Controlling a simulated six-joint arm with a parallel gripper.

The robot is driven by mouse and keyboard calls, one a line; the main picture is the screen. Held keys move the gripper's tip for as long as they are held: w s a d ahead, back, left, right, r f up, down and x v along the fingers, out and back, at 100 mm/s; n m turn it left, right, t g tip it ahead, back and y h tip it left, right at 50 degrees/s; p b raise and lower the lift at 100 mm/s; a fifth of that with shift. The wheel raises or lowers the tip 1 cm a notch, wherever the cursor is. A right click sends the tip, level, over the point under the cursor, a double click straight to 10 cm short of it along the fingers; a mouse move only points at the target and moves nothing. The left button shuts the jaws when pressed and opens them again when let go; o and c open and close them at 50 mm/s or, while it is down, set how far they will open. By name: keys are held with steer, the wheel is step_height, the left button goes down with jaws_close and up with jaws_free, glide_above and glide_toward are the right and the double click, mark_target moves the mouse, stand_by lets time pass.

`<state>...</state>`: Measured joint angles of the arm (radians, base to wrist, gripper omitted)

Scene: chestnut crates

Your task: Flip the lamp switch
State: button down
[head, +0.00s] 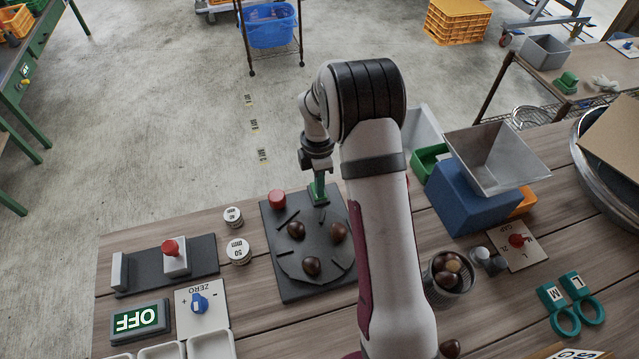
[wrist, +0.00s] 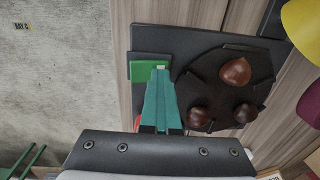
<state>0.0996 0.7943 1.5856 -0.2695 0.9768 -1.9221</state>
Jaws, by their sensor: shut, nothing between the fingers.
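My gripper (wrist: 160,70) is shut and empty, its green fingers pointing down over the far edge of a dark board. It also shows in the head view (head: 319,202). In the wrist view the fingertips overlap a bright green square (wrist: 143,71) on a small dark block at the board's edge. This may be the lamp switch; no label on it is readable. I cannot tell whether the tips touch it. A lit sign (head: 140,320) reading OFF stands at the front left.
The dark board (head: 290,285) bears several chestnuts (head: 311,266) and a red knob (head: 277,198). A blue hopper stand (head: 470,205) and a chestnut cup (head: 450,285) stand right.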

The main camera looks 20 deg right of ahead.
steer(key=shift+f, duration=0.15)
steer(key=shift+w+r, duration=0.2)
steer(key=shift+w, duration=0.55)
steer(key=shift+r, duration=0.15)
step_height(320, 180, up, 14)
steer(key=w, duration=0.1)
